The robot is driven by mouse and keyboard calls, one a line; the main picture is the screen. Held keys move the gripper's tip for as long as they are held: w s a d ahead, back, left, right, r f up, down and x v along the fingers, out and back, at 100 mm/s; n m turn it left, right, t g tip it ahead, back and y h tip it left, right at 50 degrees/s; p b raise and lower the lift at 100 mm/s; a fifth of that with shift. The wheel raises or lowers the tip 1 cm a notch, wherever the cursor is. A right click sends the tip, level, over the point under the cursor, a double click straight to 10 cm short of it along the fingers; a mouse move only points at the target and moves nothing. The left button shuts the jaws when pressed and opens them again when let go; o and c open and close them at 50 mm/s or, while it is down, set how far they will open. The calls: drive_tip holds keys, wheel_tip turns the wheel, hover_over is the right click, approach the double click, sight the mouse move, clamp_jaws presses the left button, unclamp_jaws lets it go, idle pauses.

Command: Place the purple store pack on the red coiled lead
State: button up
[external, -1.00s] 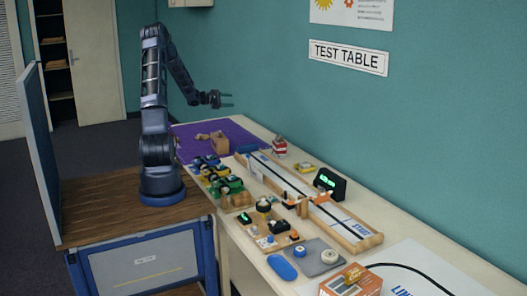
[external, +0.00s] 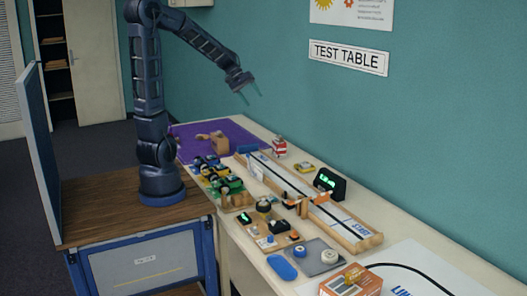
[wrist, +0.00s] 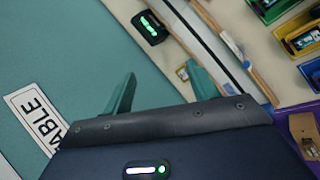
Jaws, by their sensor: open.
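My gripper (external: 251,94) is open and empty, in the air above the far part of the long table, pointing down and to the right. Its two teal fingers stand apart in the wrist view (wrist: 163,88), with nothing between them. I cannot make out a purple store pack or a red coiled lead in either view. Small items sit in yellow, blue and green holders (external: 218,177) on the table's left side, but they are too small to tell apart. The wrist view shows part of these holders (wrist: 300,40) at its upper right.
A purple mat (external: 187,133) covers the far end of the table. A long wooden-edged track (external: 345,224) runs along its middle. A black display with green digits (external: 330,184) stands beside it. A red-and-white box (external: 279,147) is near the wall. An orange box (external: 350,282) is in front.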

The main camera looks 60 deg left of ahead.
drive_tip(key=s+d+r+m+y, duration=0.1)
drive_tip(key=s+d+m+y, duration=0.2)
drive_tip(key=s, duration=0.8)
drive_tip(key=s+d+r+m+y, duration=0.2)
drive_tip(key=s+d+m, duration=0.3)
drive_tip(key=s, duration=0.7)
drive_tip(key=shift+m+y, duration=0.4)
drive_tip(key=shift+m, duration=0.5)
